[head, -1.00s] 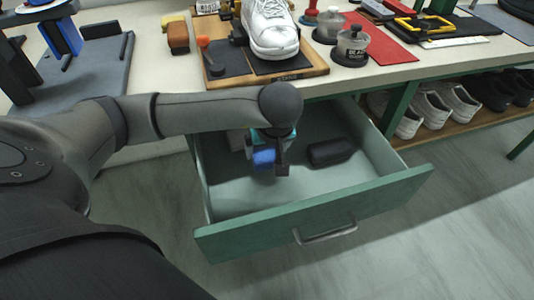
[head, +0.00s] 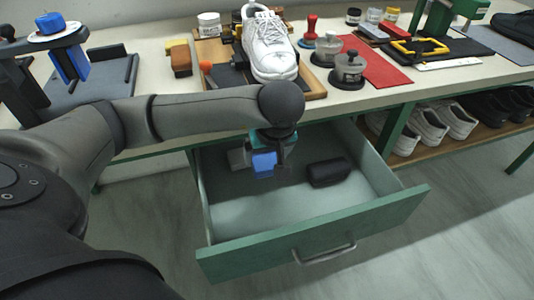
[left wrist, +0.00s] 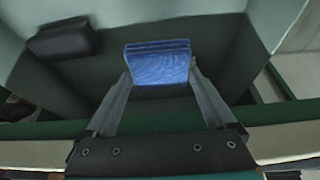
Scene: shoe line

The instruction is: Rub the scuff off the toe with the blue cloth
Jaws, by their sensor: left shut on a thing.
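The blue cloth (head: 264,164) is a folded pad held over the open green drawer (head: 318,240). My left gripper (head: 268,152) is shut on it, partly hidden by my own wrist in the head view. In the left wrist view the cloth (left wrist: 158,63) sits between the two fingertips, with the dark drawer floor below it. The white shoe (head: 266,42) stands on the bench with its toe towards me; I cannot make out the scuff. My right gripper is not in view.
A dark case (head: 328,172) lies in the drawer; it also shows in the left wrist view (left wrist: 62,40).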

